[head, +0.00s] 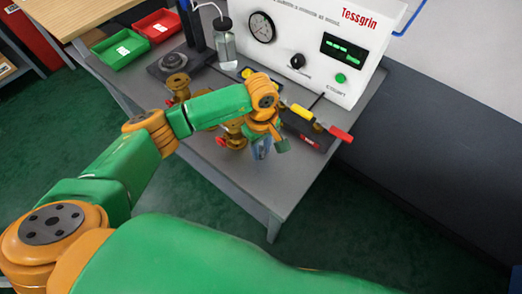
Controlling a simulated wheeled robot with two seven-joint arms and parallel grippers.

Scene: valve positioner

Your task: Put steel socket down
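My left gripper (268,145) is over the front part of the grey bench, pointing down. A small blue-grey, shiny piece (261,149) shows at its fingertips. It may be the steel socket, but it is too small and too covered to be sure. Whether the fingers are closed on it or apart cannot be told, nor whether it touches the bench. My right gripper is not in view.
Brass valve parts (235,132) stand close beside my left gripper. A dark holder (307,130) with yellow- and red-handled tools lies to its right. Behind are a white gauge panel (310,45), a bottle (226,48), and green (119,50) and red (157,26) trays. The bench's front corner is clear.

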